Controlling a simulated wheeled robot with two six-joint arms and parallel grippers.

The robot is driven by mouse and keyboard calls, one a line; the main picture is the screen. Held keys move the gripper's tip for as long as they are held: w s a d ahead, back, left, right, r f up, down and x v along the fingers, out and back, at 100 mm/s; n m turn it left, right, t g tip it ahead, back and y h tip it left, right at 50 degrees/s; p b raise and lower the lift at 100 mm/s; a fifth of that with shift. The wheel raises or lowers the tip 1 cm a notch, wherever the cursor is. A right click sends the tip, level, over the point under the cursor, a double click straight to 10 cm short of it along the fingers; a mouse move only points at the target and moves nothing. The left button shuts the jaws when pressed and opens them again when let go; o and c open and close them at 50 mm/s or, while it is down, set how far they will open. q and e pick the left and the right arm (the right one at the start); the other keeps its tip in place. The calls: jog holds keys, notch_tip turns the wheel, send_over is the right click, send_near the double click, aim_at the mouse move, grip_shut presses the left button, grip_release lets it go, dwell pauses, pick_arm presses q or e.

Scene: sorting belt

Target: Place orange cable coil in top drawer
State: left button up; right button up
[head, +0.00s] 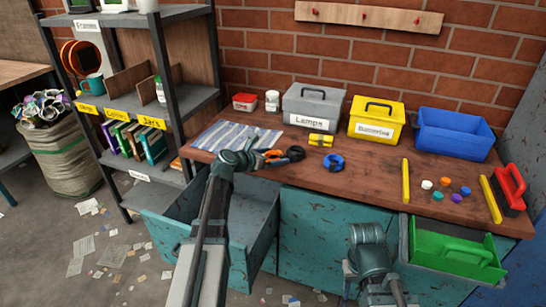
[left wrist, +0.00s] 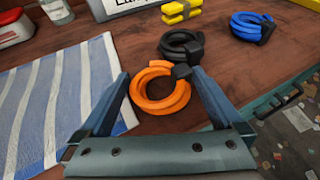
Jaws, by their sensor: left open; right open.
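The orange cable coil (head: 273,154) lies on the wooden workbench (head: 376,176), right of the striped cloth. In the left wrist view the orange coil (left wrist: 155,107) lies between the spread fingers of my left gripper (left wrist: 160,76), which is open and holds nothing. In the head view my left gripper (head: 262,160) is over the bench's front edge beside the coil and partly covers it. A teal drawer (head: 254,262) stands pulled out under the bench at the left, below my left arm. My right gripper (head: 378,291) is open and empty in front of the bench.
A black coil (head: 296,153) and blue coil (head: 333,163) lie right of the orange one. Lamps box (head: 315,104), yellow box (head: 377,118) and blue bin (head: 455,134) stand behind. A green tray (head: 440,248) sits at the bench's right front. Shelving (head: 160,40) stands left.

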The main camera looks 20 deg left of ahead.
pick_arm(q)
jog(key=shift+s+r, duration=0.15)
jog(key=shift+r, duration=0.15)
jog(key=p+v, duration=0.4)
jog(key=v, duration=0.7)
jog(key=shift+s+a+p, duration=0.2)
jog(key=shift+s+p, duration=0.05)
jog(key=shift+p, duration=0.1)
